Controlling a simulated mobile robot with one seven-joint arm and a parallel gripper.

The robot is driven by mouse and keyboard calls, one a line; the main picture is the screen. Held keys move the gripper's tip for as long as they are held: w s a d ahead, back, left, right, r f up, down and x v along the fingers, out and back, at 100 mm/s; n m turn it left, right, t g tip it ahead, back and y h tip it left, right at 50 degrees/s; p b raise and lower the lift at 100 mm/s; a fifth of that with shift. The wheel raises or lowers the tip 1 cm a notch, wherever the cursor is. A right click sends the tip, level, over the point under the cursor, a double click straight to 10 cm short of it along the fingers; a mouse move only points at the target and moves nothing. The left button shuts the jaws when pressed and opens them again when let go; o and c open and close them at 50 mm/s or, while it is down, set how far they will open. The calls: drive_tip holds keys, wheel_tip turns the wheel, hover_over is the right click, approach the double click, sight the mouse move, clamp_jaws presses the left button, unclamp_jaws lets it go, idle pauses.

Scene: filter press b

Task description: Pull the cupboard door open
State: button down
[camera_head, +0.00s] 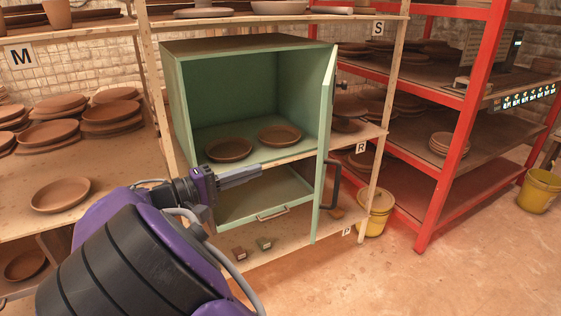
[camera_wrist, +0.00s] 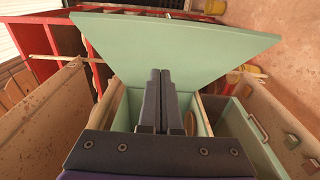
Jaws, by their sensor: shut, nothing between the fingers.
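The green cupboard (camera_head: 220,48) stands on the wooden shelving with its front uncovered. Its door (camera_head: 325,150) stands swung wide open at the right side, seen nearly edge-on. The door's dark handle (camera_head: 335,185) is on the face turned away from the cupboard. In the wrist view the door (camera_wrist: 180,45) is a broad green panel beyond my fingers, and its handle does not show. My gripper (camera_head: 259,170) is shut and empty, in front of the cupboard opening and left of the door. Its closed fingers (camera_wrist: 160,75) point toward the door's inner face, apparently apart from it.
Two brown plates (camera_head: 229,149) (camera_head: 279,135) lie inside the cupboard. Below, a green drawer (camera_head: 265,195) is pulled out, with a pale handle. Red shelving (camera_head: 460,130) and a yellow bucket (camera_head: 375,212) stand to the right. The floor at front right is clear.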

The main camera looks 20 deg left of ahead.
drive_tip(key=s+d+x, duration=0.1)
drive_tip(key=d+x, duration=0.1)
drive_tip(key=x, duration=1)
drive_tip(key=shift+s+d, duration=0.15)
drive_tip(key=shift+s, duration=0.2)
drive_tip(key=shift+d, duration=0.15)
